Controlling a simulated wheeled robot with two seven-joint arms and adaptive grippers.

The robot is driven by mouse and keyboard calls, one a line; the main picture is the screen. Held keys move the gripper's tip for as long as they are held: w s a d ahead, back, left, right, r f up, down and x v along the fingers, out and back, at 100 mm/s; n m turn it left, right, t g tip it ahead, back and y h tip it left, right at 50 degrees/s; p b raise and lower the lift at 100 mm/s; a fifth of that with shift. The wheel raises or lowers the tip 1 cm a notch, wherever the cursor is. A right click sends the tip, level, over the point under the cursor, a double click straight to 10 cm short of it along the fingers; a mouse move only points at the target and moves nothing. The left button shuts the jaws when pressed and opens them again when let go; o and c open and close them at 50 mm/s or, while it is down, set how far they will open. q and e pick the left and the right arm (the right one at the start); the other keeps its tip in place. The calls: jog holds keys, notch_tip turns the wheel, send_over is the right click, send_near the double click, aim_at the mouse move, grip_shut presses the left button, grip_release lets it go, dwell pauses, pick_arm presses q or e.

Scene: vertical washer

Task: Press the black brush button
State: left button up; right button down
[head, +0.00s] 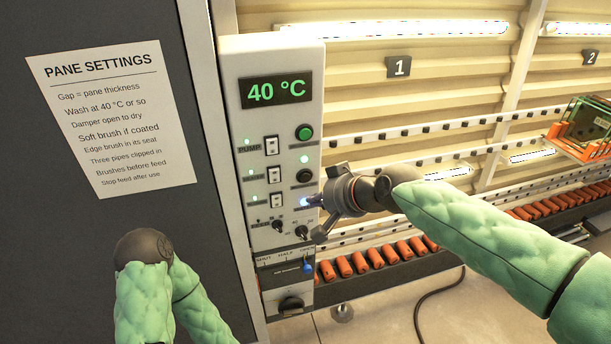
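A round black button (304,176) sits on the pale control panel (268,115), below a round green button (304,132). Its label is too small to read. A green lamp is lit just above the black button. My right gripper (322,208) is in front of the panel's right edge, below and to the right of the black button. It appears apart from the button, which is uncovered. Its dark finger parts are small and angled, so its opening is unclear. My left arm shows at the lower left, but its gripper is not visible.
The panel has several white rocker switches (272,146), small knobs (302,232), a blue-tipped lever (308,267) and a display (276,92) reading 40 °C. A blue-white lamp glows beside my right gripper. A rack with orange rollers (402,250) and a glass-holding carrier (582,130) lie right.

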aim_at(305, 177)
jog(key=shift+w+a+p, duration=0.15)
jog(key=shift+w+a, duration=0.1)
jog(key=shift+w, duration=0.5)
jog(key=shift+w+a+p, duration=0.15)
jog(key=shift+w+a, duration=0.1)
jog(key=shift+w, duration=0.55)
jog(key=shift+w+a+p, duration=0.15)
jog(key=shift+w+a, duration=0.1)
jog(key=shift+w, duration=0.5)
jog(key=shift+w, duration=0.15)
jog(key=shift+w+a, duration=0.15)
jog(key=shift+w, duration=0.1)
jog(key=shift+w+a, duration=0.1)
jog(key=shift+w, duration=0.25)
dwell(0.5)
jog(key=shift+s, duration=0.15)
jog(key=shift+s+d, duration=0.25)
jog(key=shift+s, duration=0.4)
jog(key=shift+b, duration=0.3)
